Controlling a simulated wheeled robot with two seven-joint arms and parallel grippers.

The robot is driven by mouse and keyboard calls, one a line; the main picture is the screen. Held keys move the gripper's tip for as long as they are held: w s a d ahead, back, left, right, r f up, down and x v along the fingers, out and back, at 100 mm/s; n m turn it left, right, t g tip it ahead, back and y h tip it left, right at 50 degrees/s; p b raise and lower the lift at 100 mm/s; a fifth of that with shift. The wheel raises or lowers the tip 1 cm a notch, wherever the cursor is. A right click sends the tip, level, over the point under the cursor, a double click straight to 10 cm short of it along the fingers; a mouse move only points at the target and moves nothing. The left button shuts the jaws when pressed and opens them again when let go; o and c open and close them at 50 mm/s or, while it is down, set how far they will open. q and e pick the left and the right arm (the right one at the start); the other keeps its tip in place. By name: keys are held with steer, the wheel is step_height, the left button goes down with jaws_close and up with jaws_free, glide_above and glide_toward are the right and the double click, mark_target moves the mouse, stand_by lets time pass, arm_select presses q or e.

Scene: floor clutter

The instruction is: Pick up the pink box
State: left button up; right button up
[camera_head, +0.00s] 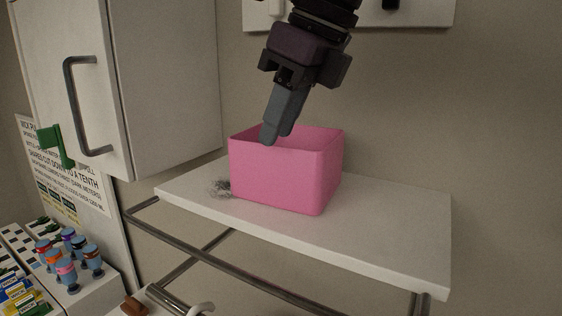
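The pink box (277,180) is an open-topped, square-sided container standing upright on a white wall shelf (385,228). My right gripper (277,135) comes down from above, tilted, with its grey fingers over the box's opening. The fingertips overlap the near rim in the picture. I cannot tell whether they touch it or hang above or inside the opening. The two fingers are seen nearly edge-on and overlap, so their gap is unclear. The box's inner floor is hidden. My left gripper is not in view.
A white cabinet (165,80) with a metal handle (76,105) stands at left. Small colored-top bottles (66,268) stand at lower left. The shelf's right part is clear.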

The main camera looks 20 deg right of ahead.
steer(key=f, duration=0.2)
glide_above(252, 199)
steer(key=s+d, duration=0.1)
steer(key=d, duration=0.1)
step_height(252, 199, down, 4)
steer(key=shift+s+a, duration=0.1)
steer(key=shift+f, duration=0.25)
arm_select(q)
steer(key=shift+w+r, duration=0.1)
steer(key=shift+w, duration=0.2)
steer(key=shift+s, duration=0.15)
arm_select(e)
steer(key=shift+r, duration=0.1)
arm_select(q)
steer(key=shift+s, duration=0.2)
arm_select(e)
steer(key=shift+f, duration=0.3)
jaws_close()
